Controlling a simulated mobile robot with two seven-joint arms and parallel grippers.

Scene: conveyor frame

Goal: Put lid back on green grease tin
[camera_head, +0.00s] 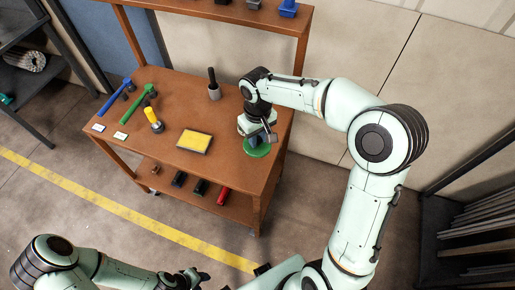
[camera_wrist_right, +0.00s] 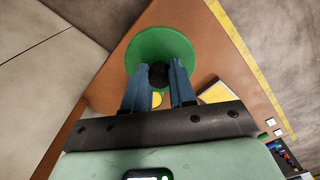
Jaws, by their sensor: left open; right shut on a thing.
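A round green lid (camera_head: 257,151) is under my right gripper (camera_head: 257,140) near the right end of the brown workbench. In the right wrist view the green lid (camera_wrist_right: 150,42) has a dark knob (camera_wrist_right: 159,74), and the right gripper's blue-grey fingers (camera_wrist_right: 159,80) are shut on it. A small yellow patch (camera_wrist_right: 156,100) shows between the fingers; I cannot tell what it belongs to. The tin body is not clearly visible, and I cannot tell whether the lid touches it. My left gripper (camera_head: 197,279) is open and empty, low in the head view, away from the bench.
The workbench (camera_head: 180,95) also bears a yellow-topped tray (camera_head: 194,141), a yellow-handled tool (camera_head: 152,117), a grey cup (camera_head: 214,92) with a dark handle, and blue and green tools (camera_head: 137,104) at left. A lower shelf holds several small items. Bare bench lies between the cup and tray.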

